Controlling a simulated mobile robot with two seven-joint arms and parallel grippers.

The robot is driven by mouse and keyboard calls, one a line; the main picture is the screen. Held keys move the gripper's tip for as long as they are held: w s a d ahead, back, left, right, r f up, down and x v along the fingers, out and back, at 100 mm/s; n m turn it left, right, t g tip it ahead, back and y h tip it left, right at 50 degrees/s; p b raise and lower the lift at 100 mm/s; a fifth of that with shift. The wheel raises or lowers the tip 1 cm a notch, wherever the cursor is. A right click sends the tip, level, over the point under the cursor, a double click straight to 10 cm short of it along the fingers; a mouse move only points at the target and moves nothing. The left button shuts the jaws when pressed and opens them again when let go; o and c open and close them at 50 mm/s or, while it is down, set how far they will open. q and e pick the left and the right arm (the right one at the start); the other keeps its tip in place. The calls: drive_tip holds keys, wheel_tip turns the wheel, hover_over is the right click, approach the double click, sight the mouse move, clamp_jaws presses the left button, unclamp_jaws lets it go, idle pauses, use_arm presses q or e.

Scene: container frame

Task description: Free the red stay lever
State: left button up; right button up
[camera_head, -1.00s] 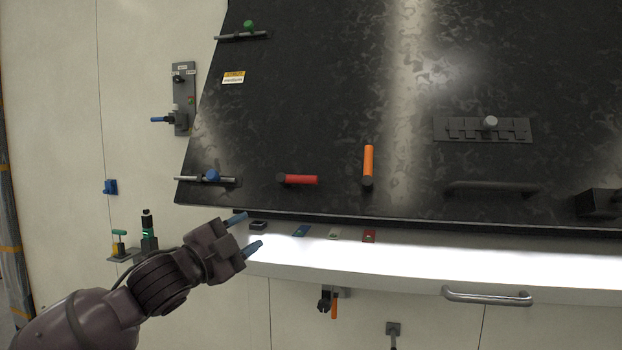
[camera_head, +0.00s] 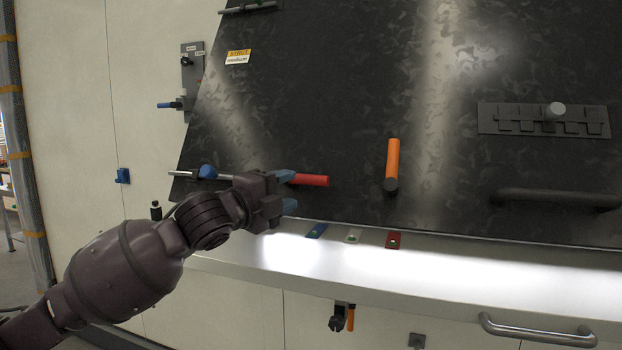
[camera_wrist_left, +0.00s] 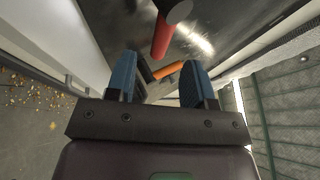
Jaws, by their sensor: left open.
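The red lever (camera_head: 312,181) lies roughly level on the dark panel; its pivot end is hidden behind my left gripper (camera_head: 287,191) in the head view. The gripper is open, its blue fingers just below and left of the lever's visible part. In the left wrist view the red lever (camera_wrist_left: 162,38) shows beyond the gap between the open fingers (camera_wrist_left: 160,78), with nothing held. Whether a finger touches the lever cannot be told. My right gripper is not in view.
An orange lever (camera_head: 392,163) stands upright right of the red one. A blue-knobbed bolt (camera_head: 207,172) is to the left. Below the dark panel (camera_head: 330,100), a white ledge (camera_head: 400,268) carries blue, pale and red tags (camera_head: 393,240). A dark handle (camera_head: 557,199) is at right.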

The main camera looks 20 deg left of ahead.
sight(305, 181)
use_arm(q)
drive_tip(key=p+x, duration=0.1)
drive_tip(key=x, duration=0.6)
clamp_jaws()
